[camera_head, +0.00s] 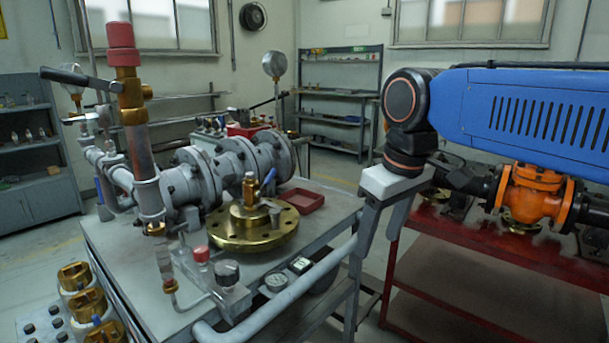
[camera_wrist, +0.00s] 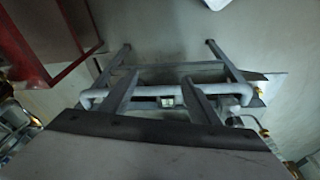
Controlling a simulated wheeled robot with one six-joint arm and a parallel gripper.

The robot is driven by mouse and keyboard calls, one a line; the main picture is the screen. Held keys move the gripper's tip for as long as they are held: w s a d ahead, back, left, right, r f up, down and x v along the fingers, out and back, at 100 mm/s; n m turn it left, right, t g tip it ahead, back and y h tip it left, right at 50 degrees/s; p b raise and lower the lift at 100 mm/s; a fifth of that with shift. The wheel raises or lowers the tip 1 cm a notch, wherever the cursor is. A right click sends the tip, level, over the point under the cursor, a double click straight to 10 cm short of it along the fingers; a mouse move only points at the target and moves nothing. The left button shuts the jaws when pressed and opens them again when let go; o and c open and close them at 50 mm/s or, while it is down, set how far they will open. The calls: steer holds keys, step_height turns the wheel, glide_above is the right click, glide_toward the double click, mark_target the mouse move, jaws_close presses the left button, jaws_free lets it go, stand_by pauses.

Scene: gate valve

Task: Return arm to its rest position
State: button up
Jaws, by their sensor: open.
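My gripper (camera_head: 377,244) hangs below the black wrist of my blue arm, right of centre in the head view. Its two grey fingers point down and stand apart, with nothing between them. It is in front of the right edge of the grey workbench (camera_head: 325,196), close to the bench's pipe rail (camera_head: 290,292). In the wrist view my gripper (camera_wrist: 158,80) shows both fingers spread, with the pipe rail (camera_wrist: 150,91) and bench legs beyond them. I cannot tell the exact gap between fingers and rail.
The bench carries a grey flanged valve and pipe assembly (camera_head: 205,172), a brass flange (camera_head: 252,229) and a red tray (camera_head: 300,200). A red table (camera_head: 455,250) with an orange valve (camera_head: 534,192) stands at the right, behind my arm. Shelves (camera_head: 340,100) line the back wall.

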steer(key=s+d+f+m+t, duration=0.1)
steer(key=s+d+f+m, duration=0.2)
steer(key=s+d+f, duration=0.2)
steer(key=s+d+f+m+t+h, duration=0.1)
steer(key=s+d+f+m, duration=0.3)
steer(key=d+f, duration=0.6)
step_height(320, 180, down, 3)
steer(key=s, duration=0.2)
steer(key=shift+s+d, duration=0.15)
steer(key=shift+s, duration=0.15)
stand_by(0.9)
steer(key=w+a+r+n+g, duration=0.1)
steer(key=w+a+r+n, duration=0.1)
steer(key=w+a+r, duration=0.3)
steer(key=w+a+r+n, duration=0.2)
steer(key=w+a+r, duration=0.1)
steer(key=r, duration=0.4)
step_height(320, 180, up, 18)
steer(key=n+g, duration=0.3)
steer(key=n, duration=0.8)
glide_above(226, 266)
step_height(226, 266, down, 18)
steer(key=shift+r, duration=0.25)
